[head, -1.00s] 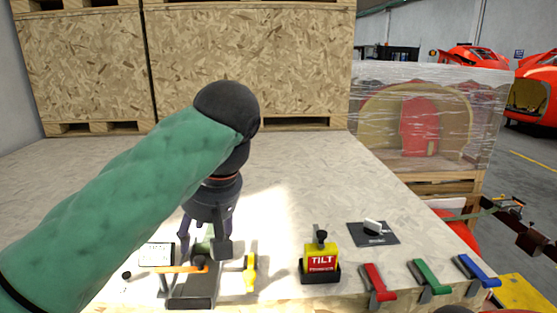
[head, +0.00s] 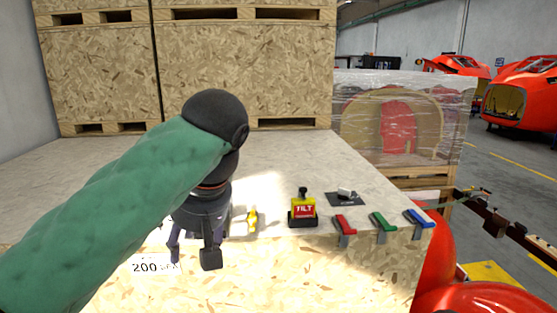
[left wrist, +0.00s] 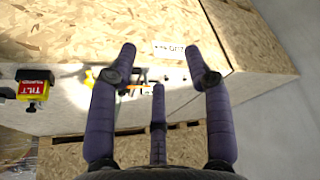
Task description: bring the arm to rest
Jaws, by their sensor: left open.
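My left gripper (head: 193,255) hangs fingers down at the end of my green-sleeved arm, in front of the near edge of the wooden crate top. Its purple fingers are spread and nothing is between them. In the left wrist view its three fingers (left wrist: 158,72) are apart and empty, with the crate and its tools beyond them. My right gripper is not in view.
On the crate top (head: 300,168) stand a yellow TILT box (head: 303,209), a small yellow tool (head: 252,219), and red (head: 344,224), green (head: 382,222) and blue (head: 418,218) clamps at the edge. A wrapped pallet (head: 400,125) stands behind right.

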